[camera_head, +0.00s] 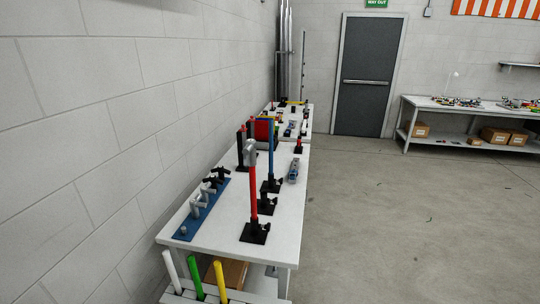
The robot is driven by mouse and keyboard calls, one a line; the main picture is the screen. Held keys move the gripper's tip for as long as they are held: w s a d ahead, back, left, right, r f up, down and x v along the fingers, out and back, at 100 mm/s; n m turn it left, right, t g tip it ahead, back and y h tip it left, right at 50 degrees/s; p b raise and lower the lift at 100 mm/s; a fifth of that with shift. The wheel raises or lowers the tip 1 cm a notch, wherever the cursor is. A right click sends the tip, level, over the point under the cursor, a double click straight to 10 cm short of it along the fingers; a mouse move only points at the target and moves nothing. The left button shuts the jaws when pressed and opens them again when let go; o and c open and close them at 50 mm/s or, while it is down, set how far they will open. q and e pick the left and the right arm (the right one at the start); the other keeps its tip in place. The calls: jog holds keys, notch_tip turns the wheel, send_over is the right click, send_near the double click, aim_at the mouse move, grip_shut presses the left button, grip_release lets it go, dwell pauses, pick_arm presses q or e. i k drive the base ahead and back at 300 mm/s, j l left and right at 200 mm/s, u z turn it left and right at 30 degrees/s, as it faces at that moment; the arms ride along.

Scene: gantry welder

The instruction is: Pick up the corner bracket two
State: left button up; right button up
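No gripper of mine shows in this view. A white table (289,212) runs along the left wall. A blue strip (210,203) on its left side carries several small grey bracket-like pieces (195,206) and dark ones at its far end. A grey fitting (250,153) sits at the top of an upright red post (253,187) on a black base. I cannot tell which of these pieces is corner bracket two.
A blue post (271,150) and a black post (241,147) stand farther back. White, green and yellow rods (219,280) stand at the table's near end. Open floor (400,220) lies to the right. A grey door (367,80) and another table (470,112) are at the back.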

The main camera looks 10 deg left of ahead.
aim_at(195, 204)
jog(key=j+z, duration=0.1)
jog(key=z, duration=0.2)
jog(key=i+j+z, duration=0.1)
jog(key=z, duration=0.2)
jog(key=i+j+z, duration=0.1)
jog(key=j+z, duration=0.45)
jog(key=j, duration=0.25)
